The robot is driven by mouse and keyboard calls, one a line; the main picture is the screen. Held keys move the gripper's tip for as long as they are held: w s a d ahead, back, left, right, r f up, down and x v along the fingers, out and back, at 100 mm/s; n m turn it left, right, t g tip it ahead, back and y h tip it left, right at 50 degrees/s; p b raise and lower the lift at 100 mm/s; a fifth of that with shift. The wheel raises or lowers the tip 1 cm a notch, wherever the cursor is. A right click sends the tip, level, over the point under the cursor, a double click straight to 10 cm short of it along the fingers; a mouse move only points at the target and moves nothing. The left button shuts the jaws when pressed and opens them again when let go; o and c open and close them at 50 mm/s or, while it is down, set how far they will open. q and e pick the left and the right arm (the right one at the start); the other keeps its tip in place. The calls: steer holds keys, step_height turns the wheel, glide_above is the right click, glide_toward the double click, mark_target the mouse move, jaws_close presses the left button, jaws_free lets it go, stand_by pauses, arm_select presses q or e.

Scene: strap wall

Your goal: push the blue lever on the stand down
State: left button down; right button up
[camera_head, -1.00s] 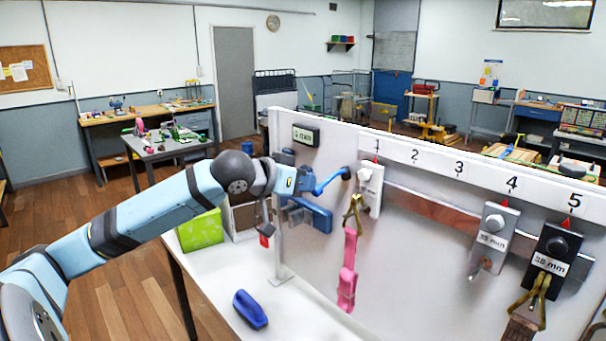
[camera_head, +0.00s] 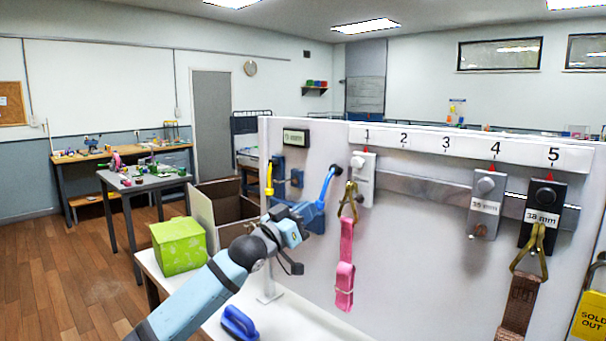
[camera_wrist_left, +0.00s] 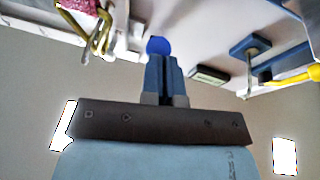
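The blue lever (camera_head: 328,184) shows in the head view as a curved blue bar at the left part of the upright panel, sloping from upper right to lower left. Its lower end is at blue parts beside my left gripper (camera_head: 314,213), where lever, mount and fingers are hard to separate. In the left wrist view my left gripper (camera_wrist_left: 164,58) has its two fingers side by side with almost no gap. A rounded blue end (camera_wrist_left: 158,46), seemingly the lever's, is just beyond the fingertips; I cannot tell whether they touch. My right gripper is out of view.
A yellow lever (camera_head: 269,178) is left of the blue one, by a blue block (camera_head: 279,174). A pink strap (camera_head: 346,260) hangs at number 1. A green box (camera_head: 178,246), a cardboard box (camera_head: 228,205) and a blue object (camera_head: 239,322) are near my arm.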

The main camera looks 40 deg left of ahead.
arm_select(q)
steer(key=w+f+t+b, duration=0.1)
steer(key=b, duration=0.1)
steer(key=w+f+t+h+b, duration=0.1)
steer(key=t+b, duration=0.1)
steer(key=w+f+m+t+h+b, duration=0.1)
steer(key=b, duration=0.1)
steer(key=shift+w+t, duration=0.4)
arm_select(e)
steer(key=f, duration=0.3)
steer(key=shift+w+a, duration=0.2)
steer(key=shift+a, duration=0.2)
arm_select(q)
steer(key=shift+w, duration=0.2)
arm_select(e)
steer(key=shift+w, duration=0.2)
arm_select(q)
steer(key=shift+s, duration=0.1)
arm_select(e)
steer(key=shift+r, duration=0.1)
